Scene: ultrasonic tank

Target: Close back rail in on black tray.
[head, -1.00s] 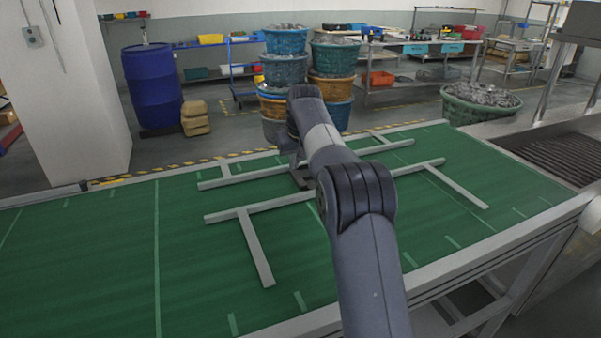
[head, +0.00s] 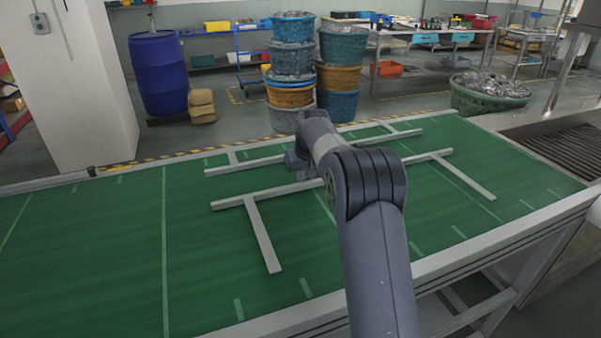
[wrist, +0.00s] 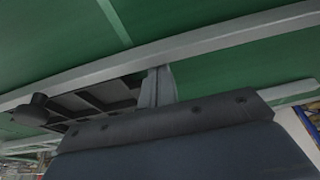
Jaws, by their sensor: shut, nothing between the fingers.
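In the head view, two pale grey guide rails lie across the green belt: the back rail (head: 229,168) and the front rail (head: 233,201). Each has side bars. My arm hides the middle of both. My gripper (head: 296,163) is mostly hidden behind the arm, low between the rails. In the wrist view, my shut fingers (wrist: 157,86) hold nothing and point down beside a long grey rail (wrist: 215,42), apparently the front one. The black tray (wrist: 92,101), with compartments, lies along that rail, partly covered by my gripper. Whether the back rail touches the tray is hidden.
The green belt (head: 110,255) is clear on the left. A metal frame edge (head: 470,260) runs along the near side. Behind the belt stand a blue barrel (head: 158,75) and stacked baskets (head: 340,78). A slatted metal unit (head: 545,145) joins the right end.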

